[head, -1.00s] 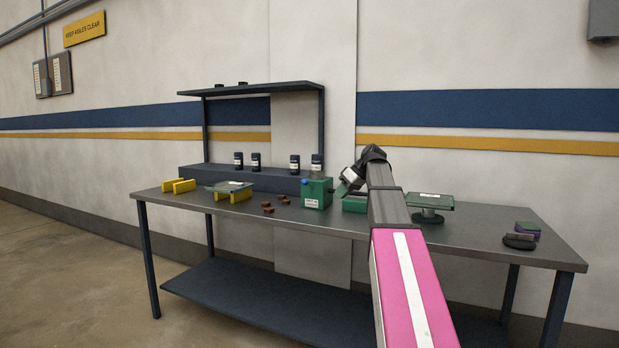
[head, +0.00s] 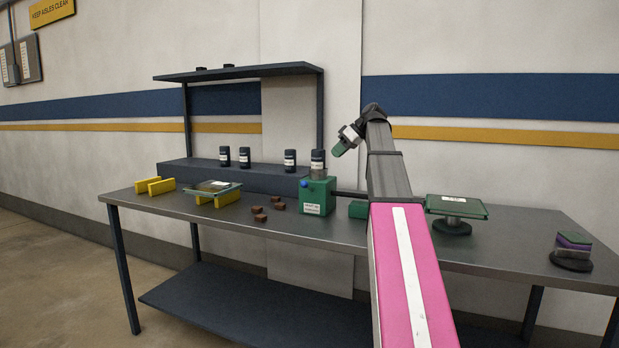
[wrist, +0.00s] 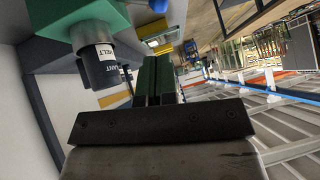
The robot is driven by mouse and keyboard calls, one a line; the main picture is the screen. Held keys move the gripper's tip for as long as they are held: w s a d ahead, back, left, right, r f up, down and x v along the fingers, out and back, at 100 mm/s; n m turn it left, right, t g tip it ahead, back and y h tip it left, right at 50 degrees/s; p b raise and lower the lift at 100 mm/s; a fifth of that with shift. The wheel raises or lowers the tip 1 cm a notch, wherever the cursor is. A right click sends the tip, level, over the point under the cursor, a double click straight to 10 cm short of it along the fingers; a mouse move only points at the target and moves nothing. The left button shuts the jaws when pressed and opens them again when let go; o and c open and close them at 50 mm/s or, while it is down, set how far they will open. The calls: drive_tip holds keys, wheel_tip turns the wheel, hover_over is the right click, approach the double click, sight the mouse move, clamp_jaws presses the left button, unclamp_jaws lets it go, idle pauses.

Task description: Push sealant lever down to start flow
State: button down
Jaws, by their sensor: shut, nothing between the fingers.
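The green sealant dispenser (head: 317,197) stands on the bench, with a dark labelled canister (head: 317,159) on top. A blue knob (head: 304,184) is at its upper left, and a dark rod (head: 350,194) runs from its right side behind my arm. I cannot tell which of these is the lever. My gripper (head: 338,150) is shut and empty, in the air to the right of the canister. In the wrist view, its closed fingers (wrist: 153,80) are beside the canister (wrist: 98,68), with a gap. The green body (wrist: 65,25) and blue knob (wrist: 158,5) show at the top.
A dark shelf rack (head: 240,72) with several canisters stands behind. Brown blocks (head: 260,214) and a tray on yellow supports (head: 215,187) lie to the left. A green plate on a stand (head: 457,207) is to the right.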

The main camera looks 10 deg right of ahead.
sight(307, 183)
drive_tip(key=x, duration=1.4)
drive_tip(key=shift+s+f, duration=0.1)
idle(0.3)
drive_tip(key=shift+s+a+f+t, duration=0.1)
drive_tip(key=shift+s+f+t, duration=0.1)
drive_tip(key=shift+t, duration=0.1)
drive_tip(key=shift+h, duration=0.3)
drive_tip(key=f+n+t+h, duration=0.1)
drive_tip(key=s+a+f+n+t, duration=0.1)
drive_tip(key=f+t, duration=0.1)
drive_tip(key=f+n+t+h, duration=0.1)
drive_tip(key=f+t, duration=0.1)
drive_tip(key=shift+s+a+f+h, duration=0.2)
drive_tip(key=shift+s+h, duration=0.1)
drive_tip(key=shift+s, duration=0.1)
drive_tip(key=shift+r, duration=0.1)
